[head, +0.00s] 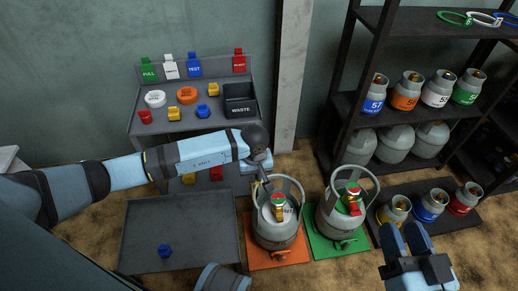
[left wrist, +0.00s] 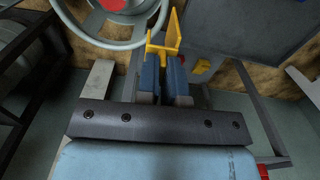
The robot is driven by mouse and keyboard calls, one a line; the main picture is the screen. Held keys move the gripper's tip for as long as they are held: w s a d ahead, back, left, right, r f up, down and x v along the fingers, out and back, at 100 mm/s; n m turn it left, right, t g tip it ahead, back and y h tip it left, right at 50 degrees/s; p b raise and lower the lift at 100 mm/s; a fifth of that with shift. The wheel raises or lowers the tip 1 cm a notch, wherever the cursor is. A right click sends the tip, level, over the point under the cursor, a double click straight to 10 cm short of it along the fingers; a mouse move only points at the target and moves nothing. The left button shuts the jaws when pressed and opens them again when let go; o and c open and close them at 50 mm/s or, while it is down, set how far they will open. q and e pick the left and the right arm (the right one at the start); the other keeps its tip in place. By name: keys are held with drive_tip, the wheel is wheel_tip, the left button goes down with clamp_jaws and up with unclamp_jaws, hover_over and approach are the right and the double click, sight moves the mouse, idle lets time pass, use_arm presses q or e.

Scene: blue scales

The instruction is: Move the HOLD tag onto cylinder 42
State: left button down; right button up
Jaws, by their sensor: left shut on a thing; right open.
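My left gripper (head: 266,184) is beside the handle ring of the grey cylinder on the orange mat (head: 277,234). In the left wrist view, its fingers (left wrist: 165,66) are shut on a yellow tag (left wrist: 168,45); I cannot read any lettering on it. The tag is hard to make out in the head view. That cylinder has a red and green valve top with a white label only partly readable. A second grey cylinder (head: 338,222) stands on a green mat to its right. I cannot read 42 on either. My right gripper (head: 405,240) is open and empty at the lower right.
A back bench (head: 150,128) carries a rack of coloured tags, loose caps and a black WASTE bin (head: 239,105). A low dark platform (head: 180,225) holds a blue cap (head: 164,251). Shelves (head: 345,100) at the right hold small cylinders; several more stand on a low platform.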

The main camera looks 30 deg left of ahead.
use_arm(q)
drive_tip(key=shift+s+f+n, duration=0.15)
drive_tip(key=shift+s+f, duration=0.1)
drive_tip(key=shift+f, duration=0.25)
drive_tip(key=shift+s+f+n, duration=0.15)
drive_tip(key=shift+s+f, duration=0.05)
drive_tip(key=shift+f, duration=0.3)
use_arm(e)
drive_tip(key=shift+f, duration=0.15)
use_arm(q)
drive_tip(key=shift+r, duration=0.1)
wheel_tip(320, 180, down, 3)
drive_tip(key=shift+r+b, duration=0.15)
drive_tip(key=shift+b, duration=0.95)
drive_tip(key=shift+f+b, duration=0.65)
drive_tip(key=shift+f, duration=0.3)
use_arm(e)
drive_tip(key=shift+w+a+f+n+g, duration=0.15)
drive_tip(key=shift+f+g, duration=0.35)
drive_tip(key=shift+f, duration=0.55)
drive_tip(key=shift+s+d+f+n+g, duration=0.1)
drive_tip(key=shift+f+n+g, duration=0.3)
drive_tip(key=shift+f, duration=0.65)
drive_tip(key=shift+f, duration=0.1)
use_arm(q)
drive_tip(key=shift+f, duration=0.15)
use_arm(e)
drive_tip(key=shift+f, duration=0.1)
